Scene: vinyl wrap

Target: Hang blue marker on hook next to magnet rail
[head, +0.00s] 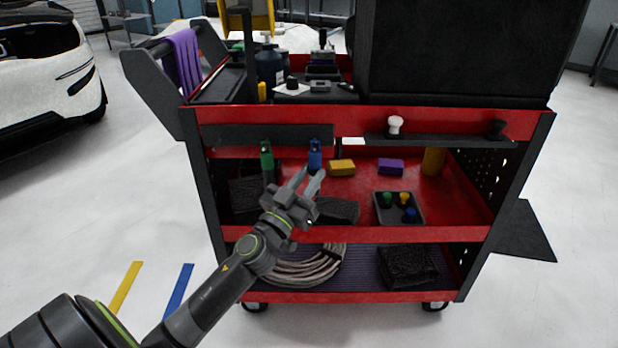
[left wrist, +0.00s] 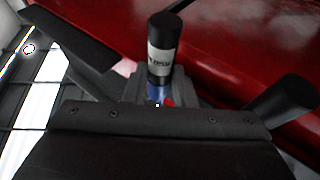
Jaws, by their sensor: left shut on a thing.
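The blue marker (head: 314,154) is upright below the cart's red upper edge. In the left wrist view the marker (left wrist: 162,58) shows a black end with a white label and a blue part low between the fingers. My left gripper (head: 312,177) is shut on it; the fingers (left wrist: 157,92) close around its blue part. A green marker-like item (head: 266,156) is upright to its left. A dark rail (head: 262,134) runs along the red edge above both. I cannot make out the hook. My right gripper is out of view.
The red cart (head: 345,234) has a yellow block (head: 342,167), a purple block (head: 390,167) and a grey tray (head: 399,218) with small coloured pieces on its middle shelf. A coiled hose (head: 300,268) lies below. White and black knobs stand on a right-hand ledge (head: 440,141).

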